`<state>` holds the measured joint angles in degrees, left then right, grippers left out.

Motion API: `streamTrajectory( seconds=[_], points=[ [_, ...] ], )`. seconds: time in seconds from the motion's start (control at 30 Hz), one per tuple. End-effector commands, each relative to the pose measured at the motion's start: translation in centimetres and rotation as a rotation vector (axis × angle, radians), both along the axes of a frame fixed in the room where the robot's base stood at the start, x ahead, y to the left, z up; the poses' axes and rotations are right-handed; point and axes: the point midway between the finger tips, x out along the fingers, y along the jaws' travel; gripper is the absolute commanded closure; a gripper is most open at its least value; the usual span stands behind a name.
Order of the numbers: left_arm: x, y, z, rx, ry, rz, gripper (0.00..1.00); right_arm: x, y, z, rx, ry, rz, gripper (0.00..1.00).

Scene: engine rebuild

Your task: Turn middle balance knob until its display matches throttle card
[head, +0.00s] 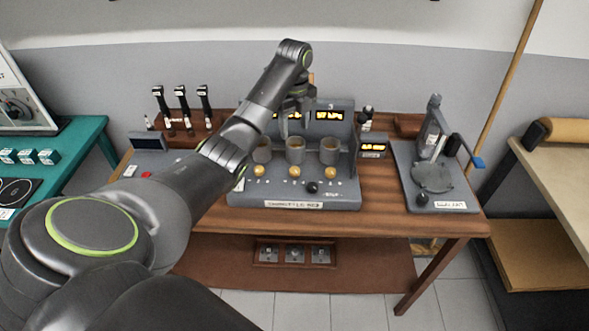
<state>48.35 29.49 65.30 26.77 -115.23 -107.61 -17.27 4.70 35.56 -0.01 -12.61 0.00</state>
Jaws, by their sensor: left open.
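The grey balance bench (340,198) stands on the wooden table. It has a row of three grey cups, with the middle cup (295,152) in the centre. Yellow round knobs sit in front of them, the middle one (294,171) below the middle cup. Amber displays (328,115) glow on the back panel, partly hidden by my arm; their digits are too small to read. A small box (373,146) with an amber readout, perhaps the throttle card, stands at the right. My left gripper (296,127) is open and empty, above the middle cup and knob. My right gripper is out of view.
A black knob (312,187) sits low on the bench front. A grey stand with a blue-tipped lever (432,178) is to the right. Several black-handled tools (182,97) stand at the back left. A teal table (60,165) is at far left.

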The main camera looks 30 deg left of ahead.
Motion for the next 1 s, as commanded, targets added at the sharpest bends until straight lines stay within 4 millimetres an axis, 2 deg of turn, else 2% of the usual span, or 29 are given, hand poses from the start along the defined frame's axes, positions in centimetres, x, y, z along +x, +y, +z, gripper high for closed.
streamTrajectory(
  seconds=[0.03, 0.8, 0.87, 1.0],
  points=[
    [0.0, 0.0, -1.3, 0.000, 0.000, 0.000, 0.48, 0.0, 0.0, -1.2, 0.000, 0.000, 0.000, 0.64],
    [0.0, 0.0, -9.8, 0.001, -0.001, 0.001, 0.48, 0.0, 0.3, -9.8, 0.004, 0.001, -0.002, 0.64],
    [0.0, 0.0, -10.5, 0.001, -0.001, 0.001, 0.48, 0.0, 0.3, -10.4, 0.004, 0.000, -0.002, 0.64],
    [-0.1, -0.1, -12.5, -0.001, 0.001, 0.001, 0.48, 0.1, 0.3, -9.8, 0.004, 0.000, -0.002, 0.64]
  ],
)
